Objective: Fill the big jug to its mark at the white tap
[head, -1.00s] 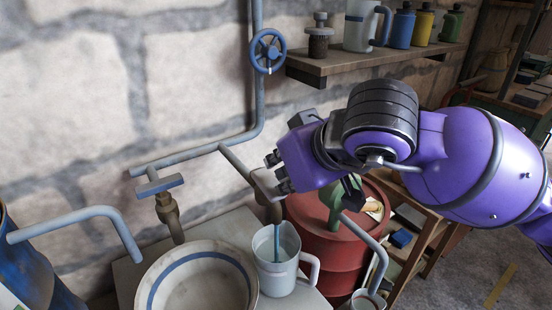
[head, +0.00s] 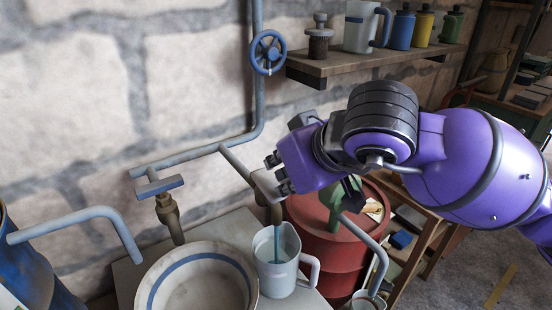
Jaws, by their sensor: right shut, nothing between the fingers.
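A pale grey jug (head: 281,282) stands upright under the white tap (head: 266,184), its handle to the right. A blue-grey stream (head: 278,243) runs from the tap's spout into the jug. I cannot make out the jug's mark or the exact water level. My right gripper (head: 277,173) is shut and empty, right at the tap's white handle and partly covering it; I cannot tell whether they touch. My left gripper is not in view.
A white basin (head: 173,254) with a blue ring stands left of the jug, below a blue-handled tap (head: 160,187). A red drum (head: 330,247) is close on the right. A shelf (head: 345,66) holds another jug (head: 360,27) and bottles.

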